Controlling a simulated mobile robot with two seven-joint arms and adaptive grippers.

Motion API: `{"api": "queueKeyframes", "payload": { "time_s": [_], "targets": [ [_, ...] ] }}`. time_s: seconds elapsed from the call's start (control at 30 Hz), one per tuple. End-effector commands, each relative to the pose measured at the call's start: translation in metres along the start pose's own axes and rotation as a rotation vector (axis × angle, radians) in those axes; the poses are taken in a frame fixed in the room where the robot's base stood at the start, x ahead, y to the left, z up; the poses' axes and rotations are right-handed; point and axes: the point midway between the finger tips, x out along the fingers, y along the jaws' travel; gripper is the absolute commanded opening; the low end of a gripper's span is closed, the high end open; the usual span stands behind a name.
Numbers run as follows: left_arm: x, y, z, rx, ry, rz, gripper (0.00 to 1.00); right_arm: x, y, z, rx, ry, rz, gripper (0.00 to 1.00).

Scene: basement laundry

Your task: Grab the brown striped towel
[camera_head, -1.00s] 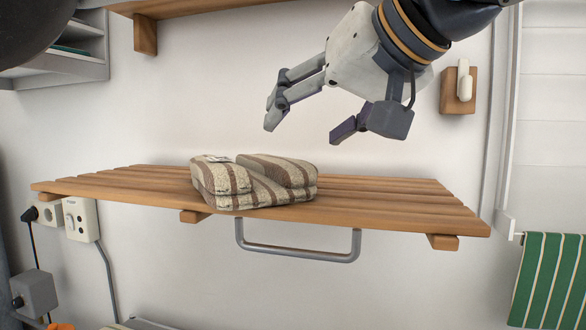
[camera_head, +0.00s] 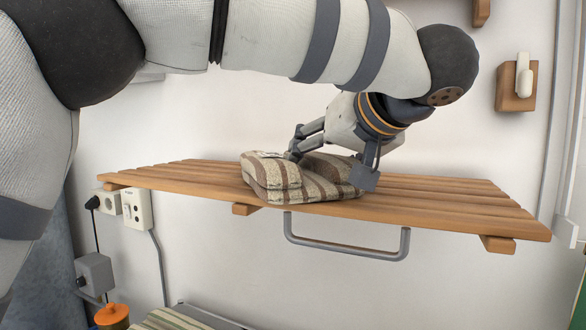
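The brown striped towel (camera_head: 272,178) lies folded on the wooden slatted shelf (camera_head: 440,202), beige with brown stripes. My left arm comes in from the left across the top of the view. My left gripper (camera_head: 332,166) is down at the towel from above, with its fingers apart: one over the middle of the towel, the other at its right side. The right-hand fold of the towel lies between the fingers and is partly hidden by them. Whether the fingers touch it, I cannot tell. My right gripper is not in view.
A grey metal bar (camera_head: 345,250) hangs under the shelf. A wooden wall hook (camera_head: 516,83) is at the upper right. Sockets (camera_head: 137,208) are at the left below the shelf. A striped cloth (camera_head: 172,320) and an orange-capped container (camera_head: 112,316) show at the bottom.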

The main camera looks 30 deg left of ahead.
Motion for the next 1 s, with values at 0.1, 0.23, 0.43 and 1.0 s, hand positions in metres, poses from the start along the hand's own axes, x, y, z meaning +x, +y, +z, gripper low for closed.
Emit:
{"api": "queueKeyframes", "payload": {
  "time_s": [0.1, 0.23, 0.43, 1.0],
  "targets": [
    [0.0, 0.0, 0.0, 0.0, 0.0, 0.0, 0.28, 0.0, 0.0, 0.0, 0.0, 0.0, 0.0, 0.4],
    [0.0, 0.001, 0.001, 0.0, -0.002, 0.0, 0.14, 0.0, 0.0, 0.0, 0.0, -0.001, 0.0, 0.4],
    [0.001, 0.001, 0.001, 0.0, -0.004, 0.0, 0.09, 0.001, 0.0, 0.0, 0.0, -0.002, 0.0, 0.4],
    [-0.037, -0.024, -0.064, -0.002, -0.002, 0.001, 0.01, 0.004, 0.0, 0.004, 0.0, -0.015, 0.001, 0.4]
  ]
}}
